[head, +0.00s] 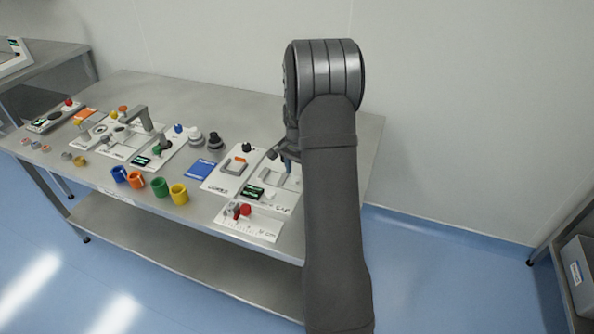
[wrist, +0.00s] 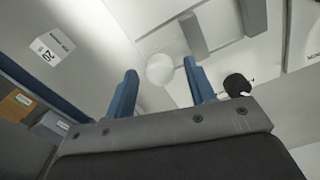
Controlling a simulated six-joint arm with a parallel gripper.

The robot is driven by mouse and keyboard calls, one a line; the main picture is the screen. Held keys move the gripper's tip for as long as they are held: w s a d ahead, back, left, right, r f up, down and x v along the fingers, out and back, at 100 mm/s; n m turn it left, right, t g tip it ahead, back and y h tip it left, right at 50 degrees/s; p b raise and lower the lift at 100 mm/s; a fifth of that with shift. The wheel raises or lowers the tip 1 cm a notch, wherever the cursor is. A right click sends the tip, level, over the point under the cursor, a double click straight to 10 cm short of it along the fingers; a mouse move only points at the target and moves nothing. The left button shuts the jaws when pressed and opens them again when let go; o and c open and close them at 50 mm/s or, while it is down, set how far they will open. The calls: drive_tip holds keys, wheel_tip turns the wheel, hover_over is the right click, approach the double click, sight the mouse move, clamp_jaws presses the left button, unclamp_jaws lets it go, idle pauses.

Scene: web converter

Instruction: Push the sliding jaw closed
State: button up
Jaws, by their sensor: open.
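My gripper (head: 284,158) is over the right part of the bench, above a white plate (head: 283,200) with grey blocks, partly hidden by my arm. I cannot tell for certain which part is the sliding jaw. In the wrist view my gripper (wrist: 161,67) is open, with its two blue fingers apart. A white ball-shaped knob (wrist: 159,70) shows between the fingers, with nothing visibly gripped. A grey block (wrist: 194,36) lies beyond the fingertips on the white plate, and a second grey piece (wrist: 252,16) is to its right.
A black knob (wrist: 237,85) shows close to the right finger. A white plate with a scale and a red knob (head: 245,210) lies at the front edge. Blue, orange, green and yellow cups (head: 179,194) stand to the left. The bench's back strip (head: 230,98) is clear.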

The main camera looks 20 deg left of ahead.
sight(282, 178)
clamp_jaws()
drive_tip(key=shift+a, duration=2.8)
drive_tip(key=shift+c, duration=0.4)
unclamp_jaws()
drive_tip(key=shift+a, duration=0.1)
drive_tip(key=shift+o, duration=0.4)
drive_tip(key=shift+r, duration=0.1)
wheel_tip(282, 178, up, 17)
drive_tip(key=shift+r, duration=0.15)
